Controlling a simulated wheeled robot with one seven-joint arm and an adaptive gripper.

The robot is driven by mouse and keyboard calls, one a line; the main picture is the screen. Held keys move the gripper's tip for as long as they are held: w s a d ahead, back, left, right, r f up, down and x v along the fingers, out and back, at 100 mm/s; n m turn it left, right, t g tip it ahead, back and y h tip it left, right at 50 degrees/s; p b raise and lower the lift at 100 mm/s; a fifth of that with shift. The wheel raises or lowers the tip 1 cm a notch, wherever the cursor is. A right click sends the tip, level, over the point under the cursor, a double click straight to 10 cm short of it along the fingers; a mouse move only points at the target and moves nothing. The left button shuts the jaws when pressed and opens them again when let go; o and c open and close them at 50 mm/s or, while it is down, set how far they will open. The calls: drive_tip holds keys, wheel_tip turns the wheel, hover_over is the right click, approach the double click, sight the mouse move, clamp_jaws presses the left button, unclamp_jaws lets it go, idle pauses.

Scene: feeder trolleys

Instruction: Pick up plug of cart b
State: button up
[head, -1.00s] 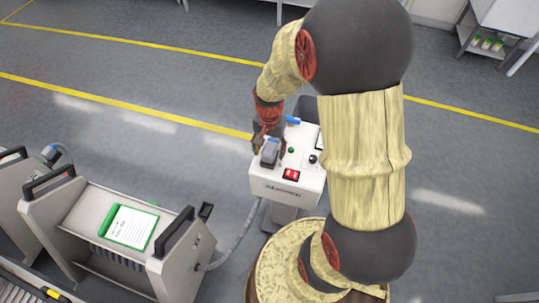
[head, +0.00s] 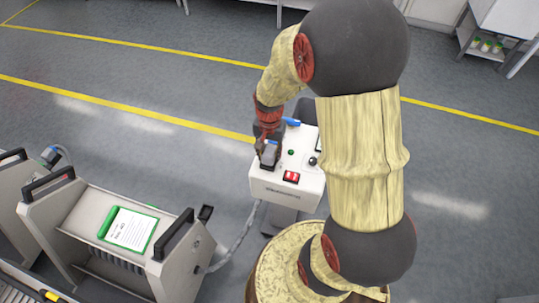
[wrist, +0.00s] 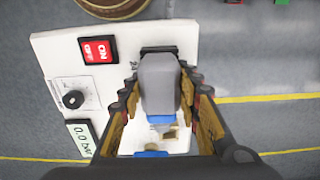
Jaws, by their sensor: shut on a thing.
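A grey plug with a blue band (wrist: 158,80) stands at the edge of the top of a white control box (wrist: 65,45), on a dark socket, in the wrist view. It also shows as a dark grey block in the head view (head: 269,157). My gripper (wrist: 160,127) has one finger on each side of the plug and is shut on it; it also shows in the head view (head: 268,146). The plug is still at the box top; whether it is fully seated I cannot tell. No label on it reads as cart b.
The box carries a red ON/OFF switch (wrist: 97,50), a black knob (wrist: 73,99) and a display reading 0.0 bar (wrist: 81,138). A hose (head: 240,240) runs from the box to a grey cart (head: 180,265) with a green-framed sheet (head: 128,229). Open floor lies behind.

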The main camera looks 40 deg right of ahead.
sight(269, 150)
clamp_jaws()
drive_tip(key=shift+r, duration=0.45)
wheel_tip(269, 150, up, 2)
drive_tip(key=shift+w+r+p, duration=0.1)
drive_tip(key=shift+r+p, duration=0.05)
drive_tip(key=shift+p, duration=0.7)
drive_tip(key=s+a+r+p, duration=0.3)
drive_tip(key=s+r+p, duration=0.4)
drive_tip(key=s+r, duration=0.6)
drive_tip(key=shift+s+a, duration=0.2)
drive_tip(key=shift+s, duration=0.15)
drive_tip(key=shift+f, duration=0.1)
